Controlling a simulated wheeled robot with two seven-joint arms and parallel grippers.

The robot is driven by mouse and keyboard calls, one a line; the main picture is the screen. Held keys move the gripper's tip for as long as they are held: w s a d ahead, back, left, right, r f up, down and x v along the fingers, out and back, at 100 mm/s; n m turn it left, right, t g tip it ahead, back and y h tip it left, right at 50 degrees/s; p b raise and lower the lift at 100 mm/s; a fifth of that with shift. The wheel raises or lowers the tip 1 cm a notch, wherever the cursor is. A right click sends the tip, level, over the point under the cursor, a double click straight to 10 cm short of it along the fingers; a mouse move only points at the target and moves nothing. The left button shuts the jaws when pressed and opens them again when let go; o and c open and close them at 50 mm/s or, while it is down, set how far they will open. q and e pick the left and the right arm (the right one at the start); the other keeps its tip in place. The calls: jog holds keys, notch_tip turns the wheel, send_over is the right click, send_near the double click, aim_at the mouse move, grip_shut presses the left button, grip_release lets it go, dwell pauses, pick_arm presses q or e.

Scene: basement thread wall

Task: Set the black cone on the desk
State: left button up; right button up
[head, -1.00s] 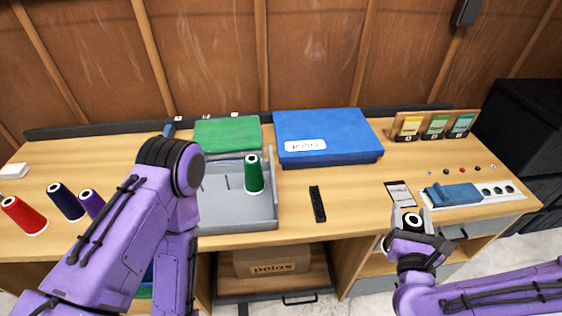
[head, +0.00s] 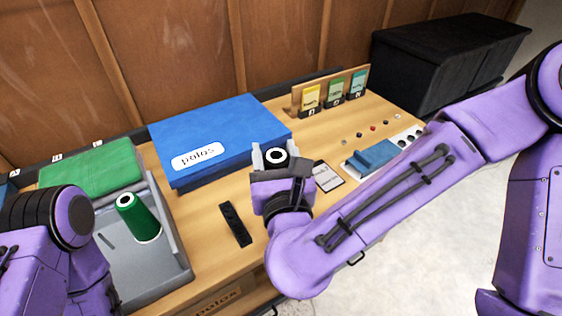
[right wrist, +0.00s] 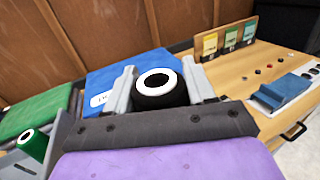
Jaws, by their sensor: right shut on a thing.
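The black cone (right wrist: 154,98) with a white ring on top is between the fingers of my right gripper (right wrist: 163,92), which is shut on it. In the head view, the right gripper (head: 273,158) holds the black cone (head: 276,158) upright in front of the blue box. Its lower part is hidden by the gripper, so I cannot tell how high its base is above the desk (head: 196,218). My left arm shows at the left edge, but its gripper is out of view.
A blue box (head: 240,126) stands behind the right gripper. A black remote (head: 235,224) lies to its left, and a phone-like card (head: 326,176) to its right. A grey tray (head: 175,254) holds a green cone (head: 139,219). Bare desk shows around the remote.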

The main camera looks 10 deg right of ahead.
jog(key=w+d+f+p, duration=0.1)
jog(key=w+d+f, duration=0.7)
jog(key=f, duration=0.4)
jog(key=shift+w, duration=0.2)
jog(key=shift+d+f, duration=0.1)
jog(key=shift+s+f, duration=0.1)
jog(key=shift+f, duration=0.05)
jog(key=o, duration=1.5)
jog(key=shift+c, duration=0.2)
